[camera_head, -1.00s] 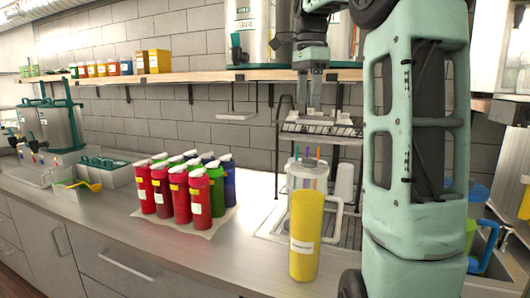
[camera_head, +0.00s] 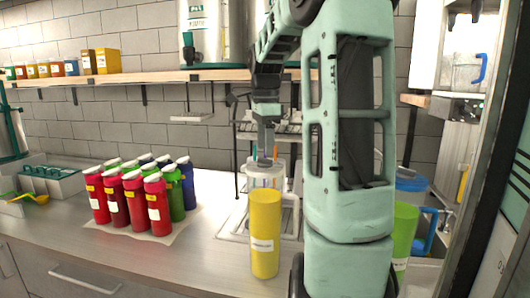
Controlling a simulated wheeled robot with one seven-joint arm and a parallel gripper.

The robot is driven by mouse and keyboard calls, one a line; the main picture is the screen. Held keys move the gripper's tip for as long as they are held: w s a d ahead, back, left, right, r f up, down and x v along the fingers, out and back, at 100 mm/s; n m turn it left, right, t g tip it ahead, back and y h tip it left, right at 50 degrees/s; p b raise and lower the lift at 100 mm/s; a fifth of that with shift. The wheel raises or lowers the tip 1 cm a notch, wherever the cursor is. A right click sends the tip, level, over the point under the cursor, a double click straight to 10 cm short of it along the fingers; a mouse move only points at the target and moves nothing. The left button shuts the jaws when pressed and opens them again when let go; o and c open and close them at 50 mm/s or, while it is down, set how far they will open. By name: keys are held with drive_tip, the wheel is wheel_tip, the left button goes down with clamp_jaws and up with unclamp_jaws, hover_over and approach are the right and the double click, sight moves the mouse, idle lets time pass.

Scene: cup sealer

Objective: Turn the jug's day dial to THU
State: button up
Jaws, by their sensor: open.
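A clear jug (camera_head: 266,176) stands behind a tall yellow cup (camera_head: 265,235) with a white label, which hides its lower part. A pale handle (camera_head: 296,207) shows to the right, probably the clear jug's. My gripper (camera_head: 265,155) points down, open, at the top of the clear jug in the picture; I cannot tell whether it touches. A blue-lidded container (camera_head: 411,181) stands at the right, partly behind my arm. No day dial or THU marking can be made out.
Several red, green and blue bottles (camera_head: 158,205) stand on a mat at the left. A wooden shelf (camera_head: 150,77) runs above the counter, and a wire rack (camera_head: 245,130) stands behind the jug. Counter is bare left of the yellow cup (camera_head: 215,235).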

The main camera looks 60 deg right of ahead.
sight(265, 162)
drive_tip(key=shift+f, duration=1.7)
drive_tip(key=c, duration=1)
drive_tip(key=shift+n, duration=0.3)
